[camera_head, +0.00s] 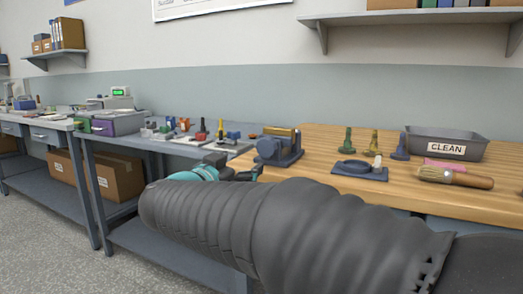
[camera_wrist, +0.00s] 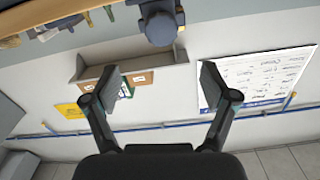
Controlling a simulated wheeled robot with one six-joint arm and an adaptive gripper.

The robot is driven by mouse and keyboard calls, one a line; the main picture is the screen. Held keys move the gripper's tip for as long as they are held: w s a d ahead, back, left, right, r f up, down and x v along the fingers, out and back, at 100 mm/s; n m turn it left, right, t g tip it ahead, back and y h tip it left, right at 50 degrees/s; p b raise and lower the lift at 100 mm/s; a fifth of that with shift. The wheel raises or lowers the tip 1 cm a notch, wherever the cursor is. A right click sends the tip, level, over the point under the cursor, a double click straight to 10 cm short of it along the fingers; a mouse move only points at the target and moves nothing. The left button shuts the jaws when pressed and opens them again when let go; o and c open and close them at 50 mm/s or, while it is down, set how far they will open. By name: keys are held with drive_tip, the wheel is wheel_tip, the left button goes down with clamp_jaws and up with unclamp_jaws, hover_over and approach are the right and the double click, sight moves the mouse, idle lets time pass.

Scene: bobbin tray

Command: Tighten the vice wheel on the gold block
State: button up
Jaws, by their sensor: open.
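The blue-grey vice (camera_head: 290,155) stands at the left end of the wooden bench top. The gold block (camera_head: 280,131) lies across its top. The round vice wheel (camera_head: 267,148) is on its left side. In the wrist view the vice wheel (camera_wrist: 160,28) shows at the top, beyond the fingertips and roughly centred between them. My gripper (camera_wrist: 161,80) is open, its two fingers wide apart with nothing between them. In the head view my gripper (camera_head: 236,174) is low and left of the vice, apart from it, and partly hidden by my arm.
A blue base with a pale knob (camera_head: 360,170), several upright coloured pieces (camera_head: 374,141), a brush (camera_head: 455,178) and a grey CLEAN bin (camera_head: 447,144) stand right of the vice. A grey bench (camera_head: 160,148) with small items adjoins on the left.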

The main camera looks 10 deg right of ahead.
sight(266, 149)
drive_tip(key=x, duration=1.3)
drive_tip(key=shift+w, duration=0.15)
drive_tip(key=c, duration=1.2)
drive_tip(key=shift+o, duration=0.2)
drive_tip(key=shift+d, duration=0.3)
drive_tip(key=shift+a, duration=0.1)
